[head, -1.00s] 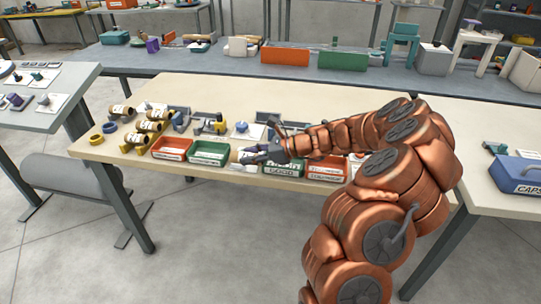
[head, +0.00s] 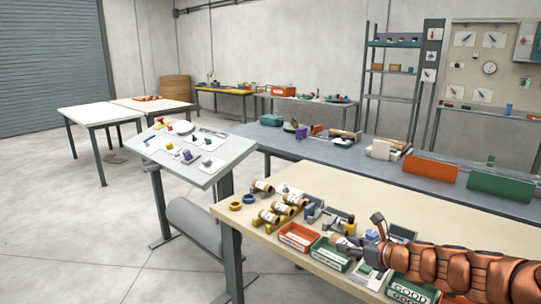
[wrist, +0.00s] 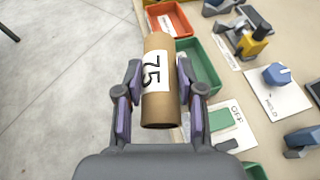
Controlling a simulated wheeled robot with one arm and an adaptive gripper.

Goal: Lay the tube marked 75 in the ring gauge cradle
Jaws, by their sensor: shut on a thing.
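The tube marked 75 (wrist: 158,100) is a brown cardboard cylinder with a white label, seen large in the wrist view. My gripper (wrist: 160,78) is shut on it, with one purple-padded finger on each side. In the head view my gripper (head: 358,243) is over the front part of the cream table, beyond the green bin. A yellow and grey fixture (wrist: 252,38) stands on the table to the right of the tube in the wrist view. I cannot tell whether it is the ring gauge cradle.
An orange bin (head: 299,237) and a green bin (head: 331,253) line the table's front edge. Several other tubes (head: 268,216) lie at the table's left, near yellow and blue rings (head: 235,206). A blue knob on a white plate (wrist: 277,75) is nearby.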

